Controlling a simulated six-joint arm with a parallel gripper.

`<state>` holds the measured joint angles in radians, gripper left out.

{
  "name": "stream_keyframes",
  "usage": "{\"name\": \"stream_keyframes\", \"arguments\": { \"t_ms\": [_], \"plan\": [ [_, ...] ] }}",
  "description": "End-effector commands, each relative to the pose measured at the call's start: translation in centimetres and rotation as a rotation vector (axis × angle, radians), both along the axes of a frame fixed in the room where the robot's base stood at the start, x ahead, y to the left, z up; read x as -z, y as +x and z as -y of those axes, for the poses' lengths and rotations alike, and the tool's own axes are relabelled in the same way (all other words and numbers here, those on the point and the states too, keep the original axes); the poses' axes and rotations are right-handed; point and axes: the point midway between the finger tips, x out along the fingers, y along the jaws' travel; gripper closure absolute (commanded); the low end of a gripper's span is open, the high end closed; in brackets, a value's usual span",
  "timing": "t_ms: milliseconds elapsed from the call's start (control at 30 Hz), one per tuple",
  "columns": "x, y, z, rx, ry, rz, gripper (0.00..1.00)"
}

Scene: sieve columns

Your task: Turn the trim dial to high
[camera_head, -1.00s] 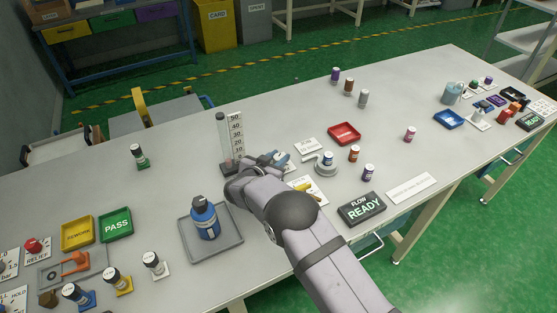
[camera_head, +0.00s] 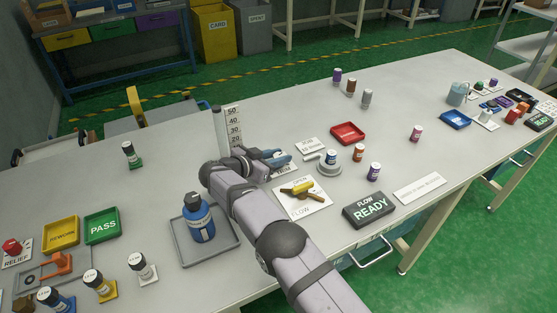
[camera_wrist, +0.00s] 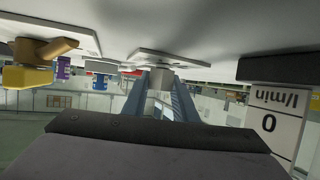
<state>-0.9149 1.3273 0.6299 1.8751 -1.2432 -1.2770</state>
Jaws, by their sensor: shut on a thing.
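My gripper (camera_head: 276,157) reaches over the table to the small white trim plate (camera_head: 287,168) beside the flow column. In the wrist view, which is upside down, my fingers (camera_wrist: 162,84) are shut on the sides of a short grey knob, the trim dial (camera_wrist: 164,73). The dial sits on its pale plate (camera_wrist: 158,58). In the head view my gripper hides the dial and most of its plate, so its pointer and setting cannot be read.
The flow column (camera_head: 232,125) with a number scale stands just left of my gripper. A yellow-handled flow valve (camera_head: 299,188) is in front, near the FLOW READY sign (camera_head: 370,209). A blue bottle (camera_head: 199,219) stands on a grey tray (camera_head: 225,252).

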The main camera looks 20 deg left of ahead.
Motion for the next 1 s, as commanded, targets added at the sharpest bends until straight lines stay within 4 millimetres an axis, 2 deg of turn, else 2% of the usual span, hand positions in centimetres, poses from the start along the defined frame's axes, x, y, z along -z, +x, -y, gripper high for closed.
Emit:
{"name": "stream_keyframes", "arguments": {
  "t_ms": [400,433,500,833,1000],
  "plan": [
    [-0.3,0.1,0.0,0.002,-0.002,0.005,0.97],
    [-0.3,0.1,0.0,0.002,-0.002,0.005,0.72],
    [-0.2,0.1,0.0,0.003,-0.001,0.004,0.55],
    [-0.2,0.1,0.0,0.003,0.0,0.002,0.55],
    [-1.3,0.1,0.0,0.003,0.001,0.004,0.55]
  ]
}}
